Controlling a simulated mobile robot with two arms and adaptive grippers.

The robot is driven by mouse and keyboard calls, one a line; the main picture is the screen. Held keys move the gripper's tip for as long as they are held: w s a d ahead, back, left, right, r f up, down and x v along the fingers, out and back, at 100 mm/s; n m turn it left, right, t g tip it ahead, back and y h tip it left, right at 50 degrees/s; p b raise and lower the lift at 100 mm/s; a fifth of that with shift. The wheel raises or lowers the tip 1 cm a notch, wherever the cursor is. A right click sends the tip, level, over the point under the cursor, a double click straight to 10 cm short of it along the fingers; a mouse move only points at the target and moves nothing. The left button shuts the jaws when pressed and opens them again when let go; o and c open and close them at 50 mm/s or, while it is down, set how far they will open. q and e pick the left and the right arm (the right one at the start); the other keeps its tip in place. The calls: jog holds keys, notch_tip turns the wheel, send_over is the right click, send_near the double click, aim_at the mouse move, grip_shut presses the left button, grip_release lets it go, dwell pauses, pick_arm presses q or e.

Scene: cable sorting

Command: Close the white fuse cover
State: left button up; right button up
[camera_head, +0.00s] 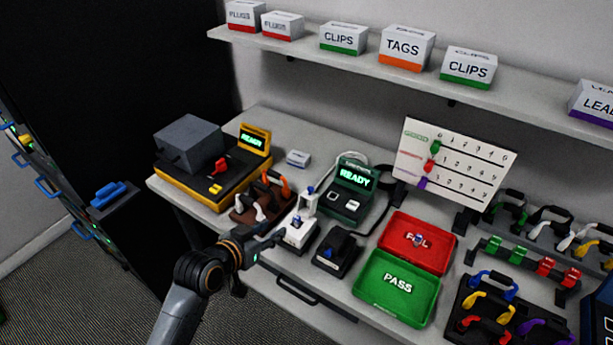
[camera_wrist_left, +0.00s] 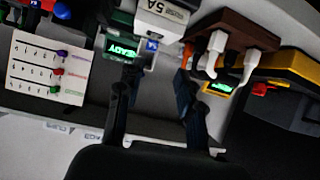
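The white fuse holder (camera_head: 297,234) stands near the front edge of the bench. A white upright part (camera_head: 308,203), apparently its raised cover, stands at its back with a blue piece at the top. In the left wrist view a white block marked 5A (camera_wrist_left: 160,22) shows at the top, with a small blue part below it. My left gripper (camera_head: 275,239) is just left of the holder in the head view. In the left wrist view its two dark fingers (camera_wrist_left: 152,84) are spread, with nothing between them. Contact with the holder cannot be told. My right gripper is not in view.
A green READY tester (camera_head: 350,188) stands behind the holder, and a black device (camera_head: 337,251) is to its right. A brown rack (camera_head: 249,215) with white and orange plugs is close on the left. Red (camera_head: 436,232) and green (camera_head: 372,306) trays lie farther right.

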pick_arm(q)
notch_tip(320, 180, up, 6)
jog(key=d+r+m+h, duration=0.1)
jog(key=d, duration=0.1)
jog(key=p, duration=0.2)
send_near(309, 189)
jog(key=shift+t, duration=0.3)
jog(key=x, duration=0.6)
jog(key=shift+w+d+f, duration=0.1)
jog(key=shift+d+f, duration=0.1)
jog(key=shift+f, duration=0.05)
jog(key=shift+x, duration=0.85)
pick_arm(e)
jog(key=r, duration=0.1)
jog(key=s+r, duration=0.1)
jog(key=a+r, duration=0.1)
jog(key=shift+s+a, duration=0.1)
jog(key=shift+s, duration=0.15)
pick_arm(q)
jog(key=shift+c, duration=0.2)
grip_shut()
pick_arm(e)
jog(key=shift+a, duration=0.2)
